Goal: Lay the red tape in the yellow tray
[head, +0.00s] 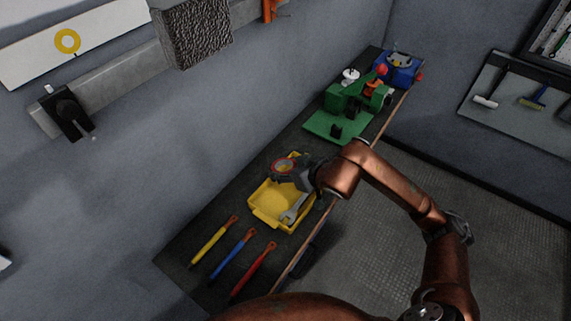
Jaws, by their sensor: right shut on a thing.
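The yellow tray (265,213) sits on the dark workbench, with a wrench (294,211) in its right part. My right gripper (287,169) is above the far edge of the tray, reaching in from the right. It is shut on the red tape (283,164), a ring with a red face and a pale centre. The tape appears held above the tray's far side; the exact gap is hard to tell. The gripper and wrist hide part of the tray's far rim. My left gripper is not in view.
Yellow (213,242), blue (232,253) and red (254,272) handled tools lie on the bench (190,251) nearer than the tray. A green machine (345,107) and a blue item (398,68) stand farther along. A wall borders the bench's left side.

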